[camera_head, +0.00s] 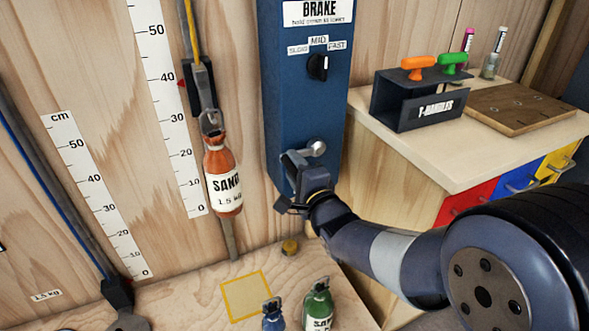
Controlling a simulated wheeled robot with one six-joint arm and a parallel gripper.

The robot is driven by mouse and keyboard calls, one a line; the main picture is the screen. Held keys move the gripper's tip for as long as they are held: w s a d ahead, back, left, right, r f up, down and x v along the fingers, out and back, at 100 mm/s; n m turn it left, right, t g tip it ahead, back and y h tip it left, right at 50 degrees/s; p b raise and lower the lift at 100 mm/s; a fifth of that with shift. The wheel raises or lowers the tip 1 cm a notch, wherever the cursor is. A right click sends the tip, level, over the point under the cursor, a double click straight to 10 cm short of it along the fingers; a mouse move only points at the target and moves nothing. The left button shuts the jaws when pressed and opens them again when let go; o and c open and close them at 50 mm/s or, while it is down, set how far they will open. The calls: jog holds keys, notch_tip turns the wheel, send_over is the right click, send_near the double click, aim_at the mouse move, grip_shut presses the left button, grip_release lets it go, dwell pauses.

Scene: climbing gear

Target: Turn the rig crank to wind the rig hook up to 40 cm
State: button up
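The rig hook (210,119) is a grey metal hook below a dark block on a yellow rope. An orange sand bag (222,178) marked 1.5 kg hangs from it, clear of the bench. A small red pointer (181,84) by the block sits just below the 40 mark of the right-hand scale (169,110). The rig crank (316,148) is on the front of the blue rig housing; only a silver rounded part shows clearly. My gripper (292,167) is at the crank, just below and left of that part. My wrist hides the fingers' grip and the crank handle.
Blue and green bags (318,306) stand on the lower bench by a yellow square (246,296). A T-handle rack (420,100) and wooden board (522,108) sit on the right counter.

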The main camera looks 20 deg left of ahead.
jog(key=p+v, duration=0.1)
jog(key=v, duration=0.9)
jog(key=shift+s+d, duration=0.25)
jog(key=shift+s, duration=0.1)
jog(key=w+a+n+b, duration=0.2)
jog(key=n, duration=0.5)
jog(key=w+a+n+b, duration=0.2)
jog(key=a+n+b, duration=0.1)
jog(key=n, duration=0.4)
jog(key=w+a+n+b, duration=0.2)
jog(key=a+n+b, duration=0.1)
jog(key=n, duration=0.4)
jog(key=shift+w+a, duration=0.15)
jog(key=shift+w, duration=0.25)
jog(key=shift+c, duration=0.4)
grip_shut()
